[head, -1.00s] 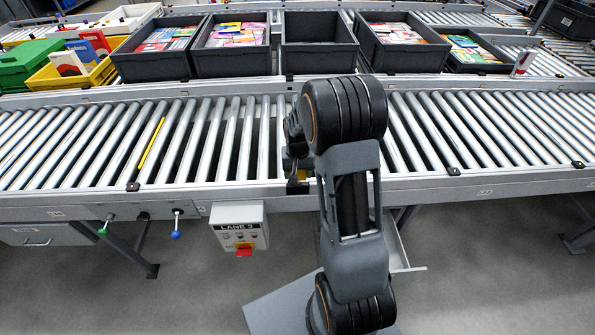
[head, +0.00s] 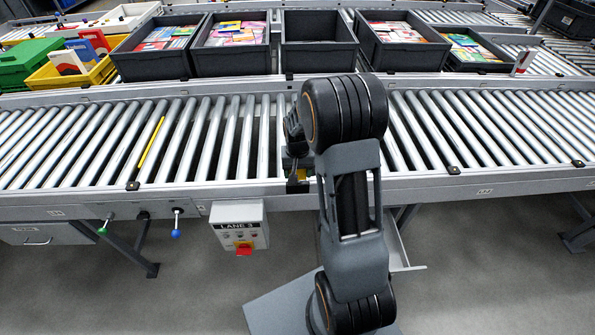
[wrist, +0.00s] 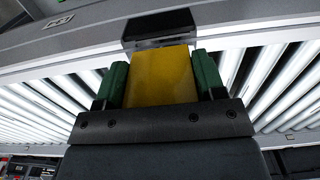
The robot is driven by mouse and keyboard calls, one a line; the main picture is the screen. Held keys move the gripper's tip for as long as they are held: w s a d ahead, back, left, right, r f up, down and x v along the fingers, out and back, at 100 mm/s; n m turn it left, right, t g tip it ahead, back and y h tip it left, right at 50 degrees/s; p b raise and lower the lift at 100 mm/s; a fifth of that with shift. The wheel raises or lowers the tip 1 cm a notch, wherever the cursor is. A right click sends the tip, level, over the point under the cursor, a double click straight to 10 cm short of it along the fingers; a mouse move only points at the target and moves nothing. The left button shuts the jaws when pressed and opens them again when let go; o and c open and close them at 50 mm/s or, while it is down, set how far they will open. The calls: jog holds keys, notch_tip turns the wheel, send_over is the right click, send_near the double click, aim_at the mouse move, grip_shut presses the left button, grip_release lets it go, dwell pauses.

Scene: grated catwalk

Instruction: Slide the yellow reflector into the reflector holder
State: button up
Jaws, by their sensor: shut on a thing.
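The yellow reflector (wrist: 162,76) is a flat plate between the two green-padded fingers of my gripper (wrist: 161,84) in the wrist view. The gripper is shut on its left and right sides. The reflector holder (wrist: 160,26) is a dark bracket at the conveyor's side rail. The reflector's far edge meets the holder's near edge in the picture; I cannot tell whether it has entered the slot. In the head view my arm hides most of the gripper, and only a small yellow patch of the reflector (head: 301,174) shows at the rail.
Grey bins, including an empty one (head: 320,58), stand behind.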

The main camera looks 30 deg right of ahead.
jog(key=shift+f, duration=0.15)
dwell(0.3)
jog(key=shift+f+b, duration=0.95)
jog(key=shift+f, duration=0.1)
jog(key=o, duration=1.1)
jog(key=shift+r, duration=0.15)
jog(key=shift+r+p, duration=3)
jog(key=shift+r, duration=0.95)
